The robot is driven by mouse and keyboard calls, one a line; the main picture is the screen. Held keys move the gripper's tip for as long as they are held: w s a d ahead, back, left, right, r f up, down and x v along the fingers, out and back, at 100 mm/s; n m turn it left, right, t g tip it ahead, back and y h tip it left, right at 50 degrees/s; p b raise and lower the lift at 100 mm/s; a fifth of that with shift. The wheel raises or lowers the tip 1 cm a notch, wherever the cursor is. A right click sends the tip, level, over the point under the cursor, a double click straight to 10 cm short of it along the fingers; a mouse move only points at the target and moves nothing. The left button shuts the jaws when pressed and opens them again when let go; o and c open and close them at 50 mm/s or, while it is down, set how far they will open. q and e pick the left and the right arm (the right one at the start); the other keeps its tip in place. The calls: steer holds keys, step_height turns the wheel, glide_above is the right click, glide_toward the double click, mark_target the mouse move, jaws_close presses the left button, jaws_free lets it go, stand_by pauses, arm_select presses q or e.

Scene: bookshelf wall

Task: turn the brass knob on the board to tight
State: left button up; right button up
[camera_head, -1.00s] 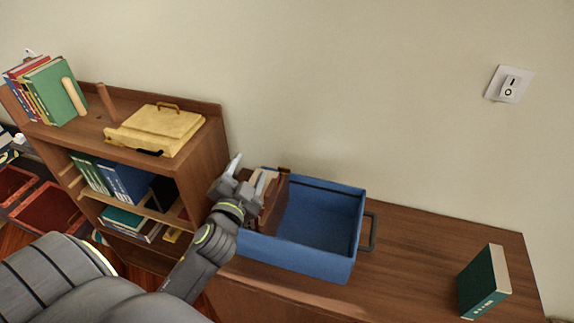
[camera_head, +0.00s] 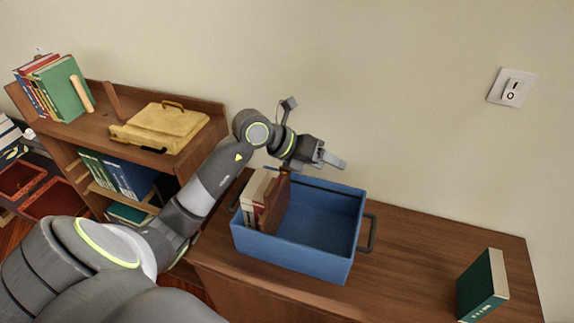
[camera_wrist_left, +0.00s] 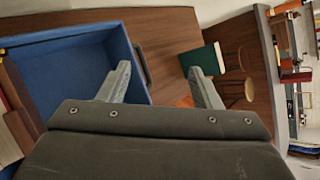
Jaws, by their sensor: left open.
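A brown upright board (camera_head: 275,207) stands inside the blue bin (camera_head: 295,259), beside some books (camera_head: 255,196). A small brownish piece (camera_head: 285,169) shows at the board's top back end, close under my left gripper; I cannot tell if it is the brass knob. No knob shows clearly. My left gripper (camera_head: 334,160) is above the back rim of the bin, fingers pointing right. The wrist view shows its fingers (camera_wrist_left: 160,68) apart with nothing between them. A brown panel, probably the board (camera_wrist_left: 18,103), shows at that view's left edge. My right gripper is not in view.
The bin stands on a wooden cabinet top (camera_head: 415,250), which is clear to the right up to a green book (camera_head: 482,286). A shelf with a yellow case (camera_head: 160,127) is at the left. A switch (camera_head: 511,88) is on the wall.

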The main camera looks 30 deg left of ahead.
arm_select(q)
steer(key=w+a+g+y, duration=0.1)
steer(key=a+y, duration=0.3)
steer(key=a, duration=0.2)
steer(key=n+g+y, duration=0.2)
steer(key=n+y, duration=0.1)
steer(key=y, duration=0.2)
glide_toward(285, 174)
steer(key=b+x, duration=0.2)
steer(key=b, duration=0.7)
steer(key=w+b+x, duration=0.1)
steer(key=b+x, duration=0.1)
steer(key=b, duration=0.7)
steer(key=shift+a+b, duration=0.15)
steer(key=shift+b, duration=0.15)
steer(key=shift+b+x, duration=0.9)
steer(key=shift+x, duration=0.1)
steer(key=shift+w+r, duration=0.1)
steer(key=c, duration=1)
